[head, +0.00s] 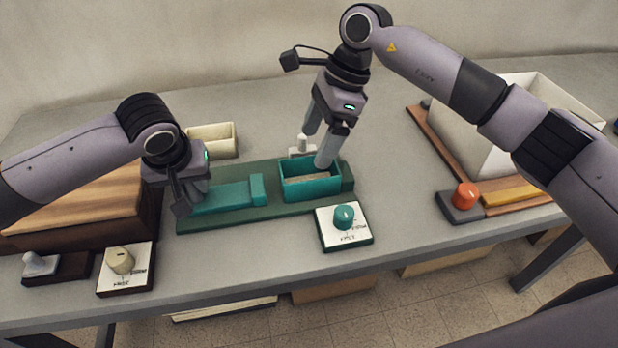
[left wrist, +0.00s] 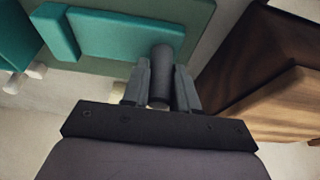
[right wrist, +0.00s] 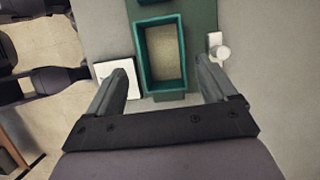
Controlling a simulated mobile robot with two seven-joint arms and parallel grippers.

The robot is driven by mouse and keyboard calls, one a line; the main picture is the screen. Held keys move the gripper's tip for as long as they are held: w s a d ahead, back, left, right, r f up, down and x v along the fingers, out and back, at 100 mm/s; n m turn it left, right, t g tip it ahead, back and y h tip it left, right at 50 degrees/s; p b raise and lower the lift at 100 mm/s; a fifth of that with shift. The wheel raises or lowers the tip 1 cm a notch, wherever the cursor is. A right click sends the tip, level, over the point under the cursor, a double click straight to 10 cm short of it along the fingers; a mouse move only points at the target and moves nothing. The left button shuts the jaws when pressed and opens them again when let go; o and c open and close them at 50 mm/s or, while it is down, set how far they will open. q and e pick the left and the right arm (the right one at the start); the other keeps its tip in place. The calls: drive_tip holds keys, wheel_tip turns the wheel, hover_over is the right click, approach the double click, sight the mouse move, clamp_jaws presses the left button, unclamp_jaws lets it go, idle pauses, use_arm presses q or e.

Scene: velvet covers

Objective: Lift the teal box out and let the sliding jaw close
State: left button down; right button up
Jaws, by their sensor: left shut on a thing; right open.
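The teal box (head: 311,190), open-topped and empty-looking, sits on a green base (head: 230,219) between a fixed end block (head: 347,176) and the teal sliding jaw (head: 225,197). A narrow gap shows between jaw and box. My left gripper (head: 182,200) is shut on a dark upright handle (left wrist: 161,78) at the jaw's outer end. My right gripper (head: 320,145) is open and points down at the box. In the right wrist view its fingers stand apart on either side of the box (right wrist: 182,50); whether they touch it is unclear.
A teal dial (head: 344,217) stands in front of the box, and a small white knob (head: 301,144) behind it. A cream bin (head: 212,139) is behind the jaw. A wooden block (head: 75,200) is at left. A large white bin (head: 500,120) and orange knob (head: 466,195) are at right.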

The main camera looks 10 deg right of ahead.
sight(308, 175)
use_arm(q)
drive_tip(key=shift+a, duration=0.15)
use_arm(e)
drive_tip(key=f+h, duration=0.1)
drive_tip(key=f, duration=0.2)
drive_tip(key=a+f, duration=0.1)
drive_tip(key=f, duration=0.2)
drive_tip(key=a+f+h, duration=0.1)
drive_tip(key=f, duration=0.2)
drive_tip(key=shift+f+h, duration=0.1)
drive_tip(key=shift+h, duration=0.2)
drive_tip(key=c, duration=0.8)
drive_tip(key=shift+o, duration=0.2)
wheel_tip(308, 175, up, 15)
idle(0.3)
